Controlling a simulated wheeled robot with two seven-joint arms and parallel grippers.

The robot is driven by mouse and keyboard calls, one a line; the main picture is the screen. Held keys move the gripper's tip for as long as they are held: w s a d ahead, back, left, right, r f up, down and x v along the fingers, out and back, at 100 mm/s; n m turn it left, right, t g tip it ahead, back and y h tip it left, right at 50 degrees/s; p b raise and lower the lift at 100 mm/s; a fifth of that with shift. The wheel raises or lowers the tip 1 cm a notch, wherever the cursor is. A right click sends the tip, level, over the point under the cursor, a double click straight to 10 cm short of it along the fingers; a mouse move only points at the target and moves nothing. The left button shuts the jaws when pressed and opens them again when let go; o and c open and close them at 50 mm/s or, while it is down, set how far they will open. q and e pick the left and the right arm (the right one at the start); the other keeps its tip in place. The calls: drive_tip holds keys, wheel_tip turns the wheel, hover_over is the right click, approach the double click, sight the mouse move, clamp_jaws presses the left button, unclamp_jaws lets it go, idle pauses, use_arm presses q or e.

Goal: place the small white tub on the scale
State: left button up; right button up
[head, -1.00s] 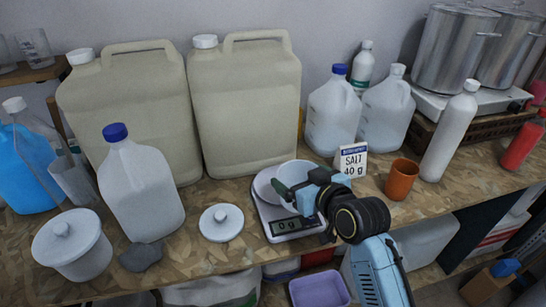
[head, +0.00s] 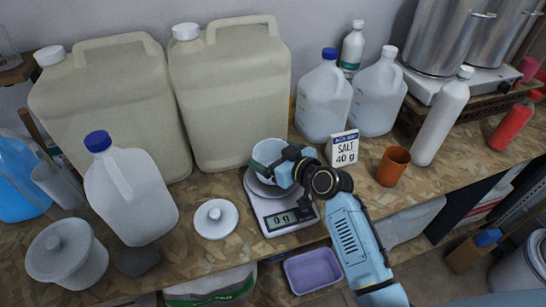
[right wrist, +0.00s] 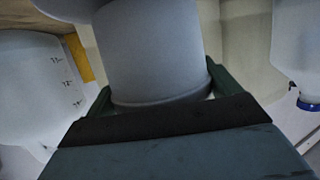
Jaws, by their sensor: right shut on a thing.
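The small white tub (head: 266,152) is in my right gripper (head: 287,170), over the back part of the scale (head: 280,222). In the right wrist view the tub (right wrist: 145,55) fills the space between the fingers (right wrist: 160,85). The gripper is shut on it. The scale's round pan (head: 258,188) shows partly below the tub; the tub and gripper hide the rest. The tub looks raised above the pan, but the gap is hard to judge. The scale's display appears to read 0 g. My left gripper is not in view.
A white lid (head: 215,219) lies left of the scale. A salt card (head: 343,148) and an orange cup (head: 393,166) stand to the right. Large beige canisters (head: 232,95) stand behind. A purple bin (head: 312,270) sits below the table's front edge.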

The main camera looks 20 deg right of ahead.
drive_tip(key=shift+f, duration=0.35)
drive_tip(key=shift+f, duration=0.15)
drive_tip(key=o, duration=0.7)
drive_tip(key=shift+s+r, duration=0.1)
drive_tip(key=shift+r, duration=0.1)
drive_tip(key=v, duration=1.1)
drive_tip(key=shift+s+d+r, duration=0.2)
drive_tip(key=shift+s+d, duration=0.05)
drive_tip(key=shift+s, duration=0.05)
